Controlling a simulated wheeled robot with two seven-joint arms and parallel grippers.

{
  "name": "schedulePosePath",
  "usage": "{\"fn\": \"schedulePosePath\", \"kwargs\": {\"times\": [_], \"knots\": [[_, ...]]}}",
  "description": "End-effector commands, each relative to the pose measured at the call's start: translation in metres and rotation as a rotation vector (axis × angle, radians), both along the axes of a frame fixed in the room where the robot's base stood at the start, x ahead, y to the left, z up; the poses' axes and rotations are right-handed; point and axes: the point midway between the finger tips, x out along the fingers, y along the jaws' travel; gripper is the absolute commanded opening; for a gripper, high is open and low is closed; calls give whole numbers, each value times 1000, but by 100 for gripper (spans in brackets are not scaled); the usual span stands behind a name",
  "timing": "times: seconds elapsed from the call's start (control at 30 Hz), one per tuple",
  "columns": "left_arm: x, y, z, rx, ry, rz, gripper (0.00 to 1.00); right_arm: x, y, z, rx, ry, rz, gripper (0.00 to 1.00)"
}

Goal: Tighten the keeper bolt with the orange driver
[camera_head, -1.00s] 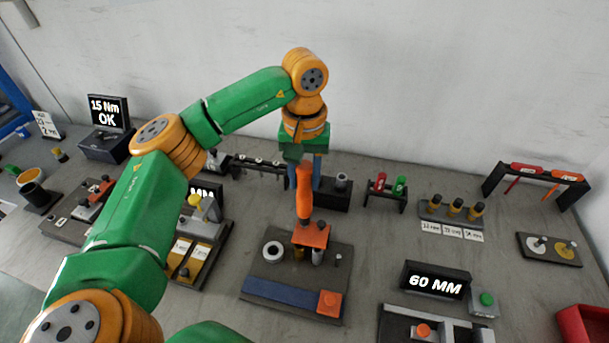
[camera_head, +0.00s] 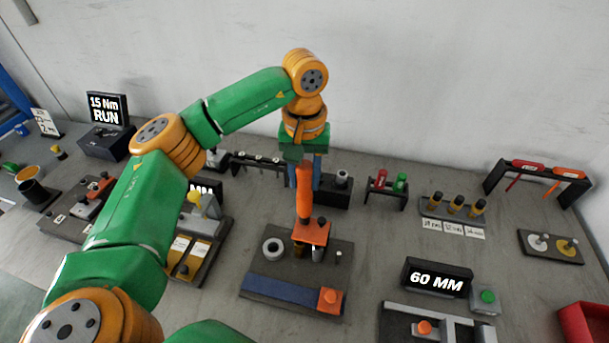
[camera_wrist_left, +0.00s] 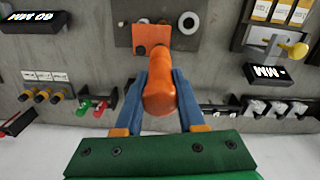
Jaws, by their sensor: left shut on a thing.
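My left gripper (camera_head: 306,180) has its blue fingers shut around the orange driver (camera_head: 304,200). The driver stands about upright, its lower end at the orange keeper plate (camera_head: 311,234) on the dark fixture base (camera_head: 270,275). In the left wrist view the driver (camera_wrist_left: 160,92) sits between the fingertips (camera_wrist_left: 160,78), over the keeper plate (camera_wrist_left: 150,36). A dark round bolt head (camera_head: 321,222) shows on the plate beside the driver. Whether the driver tip is seated on the keeper bolt is hidden. The torque display (camera_head: 107,108) reads 15 Nm RUN. My right gripper is not in view.
The fixture also bears a pale ring (camera_head: 272,248), a blue strip (camera_head: 280,291) and an orange block (camera_head: 330,299). A 60 MM display (camera_head: 437,280) stands to the right. A rack with red and green tools (camera_head: 388,183) is behind. The bench right of the fixture is partly clear.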

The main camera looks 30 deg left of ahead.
Motion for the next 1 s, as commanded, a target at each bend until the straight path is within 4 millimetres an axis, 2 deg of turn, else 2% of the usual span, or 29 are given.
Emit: {"fn": "schedulePosePath", "kwargs": {"times": [1.0], "knots": [[-1,0,-8,0,5,-1,0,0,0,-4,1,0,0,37]]}}
